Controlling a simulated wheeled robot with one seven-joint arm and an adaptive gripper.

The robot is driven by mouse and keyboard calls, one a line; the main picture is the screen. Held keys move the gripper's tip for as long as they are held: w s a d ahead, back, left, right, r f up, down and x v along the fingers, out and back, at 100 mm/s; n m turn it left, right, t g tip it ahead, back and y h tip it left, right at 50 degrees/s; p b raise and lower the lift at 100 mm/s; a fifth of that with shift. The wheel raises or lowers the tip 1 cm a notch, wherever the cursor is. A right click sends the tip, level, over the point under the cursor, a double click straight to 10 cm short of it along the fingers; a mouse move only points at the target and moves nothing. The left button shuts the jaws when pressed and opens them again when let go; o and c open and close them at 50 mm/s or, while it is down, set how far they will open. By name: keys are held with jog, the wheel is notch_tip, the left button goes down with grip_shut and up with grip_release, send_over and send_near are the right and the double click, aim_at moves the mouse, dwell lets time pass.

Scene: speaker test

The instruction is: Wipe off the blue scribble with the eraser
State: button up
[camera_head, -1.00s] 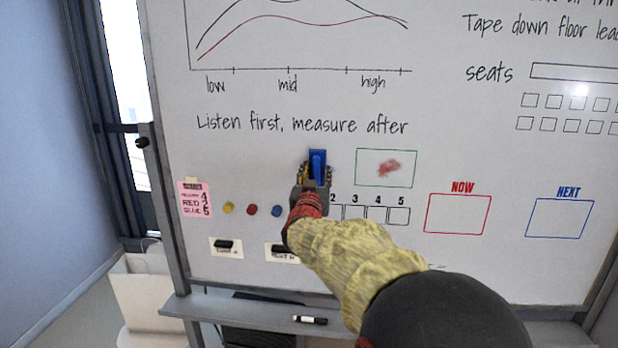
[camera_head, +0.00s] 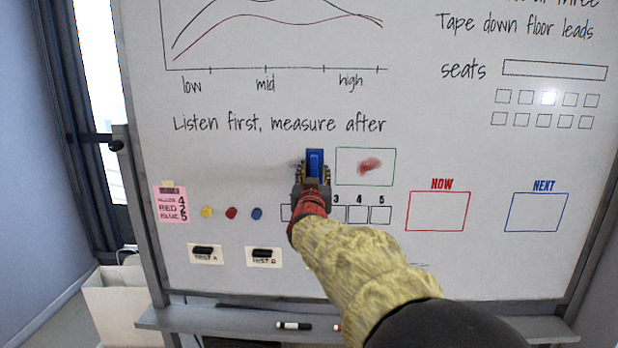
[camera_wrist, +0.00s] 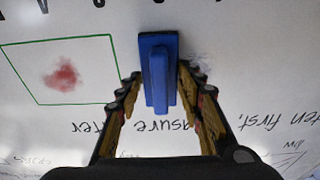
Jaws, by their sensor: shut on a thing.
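The blue eraser (camera_head: 315,160) is upright against the whiteboard, just left of the green-framed box (camera_head: 395,167). My gripper (camera_head: 313,172) is shut on it; the wrist view shows the fingers on both sides of the eraser (camera_wrist: 158,75). A small faint bluish-grey mark (camera_head: 295,164) shows at the eraser's left edge, with a pale grey smear (camera_head: 255,168) trailing left. In the wrist view a faint grey mark (camera_wrist: 200,66) lies right of the eraser. Whatever is under the eraser is hidden. A red smudge (camera_head: 369,166) sits inside the green box.
Yellow (camera_head: 207,212), red (camera_head: 232,213) and blue (camera_head: 257,214) magnets and a pink note (camera_head: 172,205) are lower left. Two black-topped labels (camera_head: 205,252) sit below. A marker (camera_head: 294,326) lies on the tray (camera_head: 220,320). My arm hides part of the numbered boxes.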

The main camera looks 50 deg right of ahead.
jog(key=shift+s+d+b, duration=0.25)
jog(key=shift+b, duration=0.05)
jog(key=shift+w+a+p, duration=1.1)
jog(key=shift+w+a, duration=0.35)
jog(key=shift+w, duration=0.2)
jog(key=shift+w+a+p, duration=1.1)
jog(key=shift+w+a, duration=0.35)
jog(key=shift+w, duration=0.2)
jog(key=shift+f, duration=0.1)
jog(key=v, duration=0.6)
jog(key=shift+r, duration=0.35)
jog(key=shift+s+a, duration=0.1)
